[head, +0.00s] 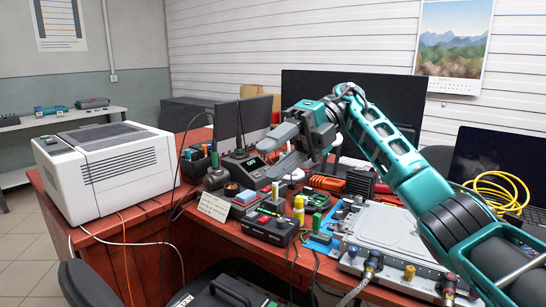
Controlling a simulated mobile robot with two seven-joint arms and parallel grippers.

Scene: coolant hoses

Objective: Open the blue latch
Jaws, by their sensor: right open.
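My right gripper (271,158) is in the air above the middle of the desk, its two grey fingers pointing left and apart with nothing between them. A flat grey metal unit (392,228) lies on the desk at the right. Along its front edge sit hose fittings. One dark fitting with blue on it (373,262) appears to carry the blue latch; the latch's position is too small to tell. The gripper is up and to the left of it, well apart. A braided hose runs from this fitting toward the front. My left gripper is not in view.
A fitting with yellow (409,272) and one with red (447,287) are right of the blue one. Yellow cable (497,190) lies behind the unit. Small tools, a yellow bottle (298,209) and a black box (270,228) crowd the desk's middle. A white machine (107,170) stands left.

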